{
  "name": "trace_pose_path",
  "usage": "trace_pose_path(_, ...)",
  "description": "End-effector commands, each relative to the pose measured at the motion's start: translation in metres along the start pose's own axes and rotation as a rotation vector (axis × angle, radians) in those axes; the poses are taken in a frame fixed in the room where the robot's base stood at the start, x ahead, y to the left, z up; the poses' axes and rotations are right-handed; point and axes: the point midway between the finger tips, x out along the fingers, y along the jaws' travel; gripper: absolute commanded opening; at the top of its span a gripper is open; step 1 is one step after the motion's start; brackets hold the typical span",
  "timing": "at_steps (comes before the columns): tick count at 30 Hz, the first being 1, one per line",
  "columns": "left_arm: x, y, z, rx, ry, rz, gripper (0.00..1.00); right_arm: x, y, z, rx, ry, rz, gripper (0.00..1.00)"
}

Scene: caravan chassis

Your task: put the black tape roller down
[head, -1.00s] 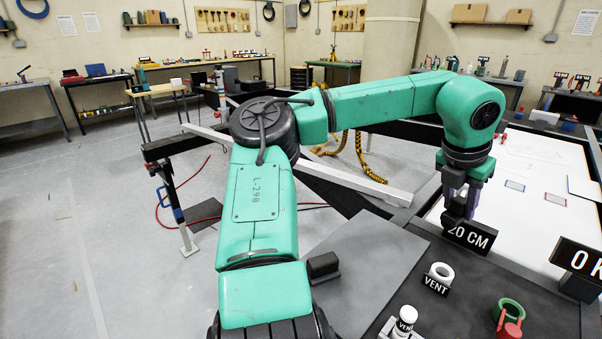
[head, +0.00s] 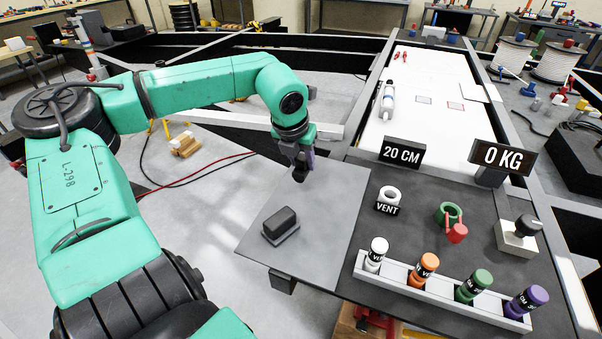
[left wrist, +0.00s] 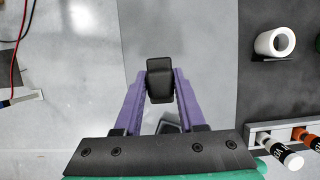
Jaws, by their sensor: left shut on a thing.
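My left gripper (head: 300,174) hangs over the far part of the grey panel (head: 325,235), fingers pointing down. It is shut on a small black thing, which I take for the black tape roller (left wrist: 160,80); in the left wrist view it sits between the purple fingertips (left wrist: 160,88). In the head view the gripper mostly hides it. I cannot tell whether it touches the panel. A black block (head: 279,221) on a grey base stands on the panel, nearer than the gripper. My right gripper is not in view.
Right of the panel are a white VENT ring (head: 389,194), a green ring with a red part (head: 450,215) and a rack (head: 400,283) of coloured bottles. The 20 CM sign (head: 402,152) stands behind. The panel around the block is bare.

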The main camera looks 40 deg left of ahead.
Motion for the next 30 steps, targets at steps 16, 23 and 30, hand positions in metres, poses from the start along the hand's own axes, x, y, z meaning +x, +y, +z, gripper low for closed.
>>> trace_pose_path(16,0.047,0.001,-0.018,0.001,-0.003,0.000,0.00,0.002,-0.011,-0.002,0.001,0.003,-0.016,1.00)
trace_pose_path(23,0.049,0.001,-0.018,0.001,-0.001,0.001,0.69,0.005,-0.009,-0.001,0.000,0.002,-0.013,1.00)
trace_pose_path(30,0.049,0.001,-0.018,0.001,-0.001,0.001,0.69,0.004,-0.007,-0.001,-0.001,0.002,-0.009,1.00)
